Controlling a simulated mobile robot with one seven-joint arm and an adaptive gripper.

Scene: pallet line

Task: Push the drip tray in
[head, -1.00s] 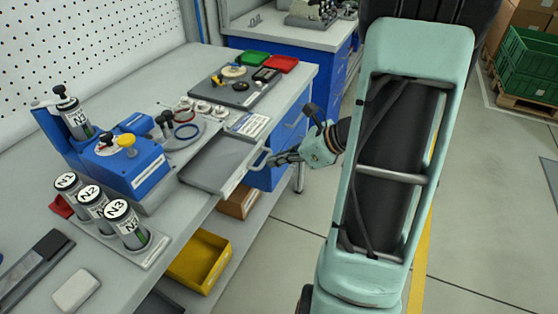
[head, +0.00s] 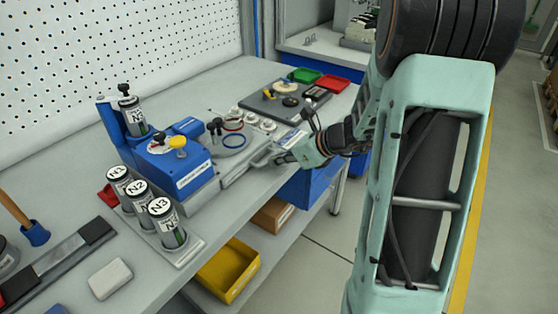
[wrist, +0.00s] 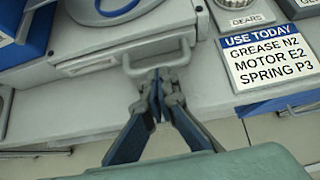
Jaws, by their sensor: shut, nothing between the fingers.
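The grey drip tray (head: 240,174) sits low in the blue-and-grey grease machine (head: 172,165), with only its front face and edge showing. The tray front (wrist: 108,60) also shows in the wrist view, close against the machine body, with a U-shaped handle (wrist: 128,66) sticking out. I cannot tell whether a small gap remains behind it. My gripper (head: 276,159) is at the handle, over the bench edge. In the wrist view its fingertips (wrist: 157,77) are together and empty, right at the handle's outer bar; they look in contact with it.
Canisters N1, N2 and N3 (head: 167,222) stand left of the machine. A "USE TODAY" card (wrist: 262,55) lies right of the handle. A grey parts board (head: 280,103) and green and red trays are farther back. A yellow bin (head: 228,270) sits on the lower shelf.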

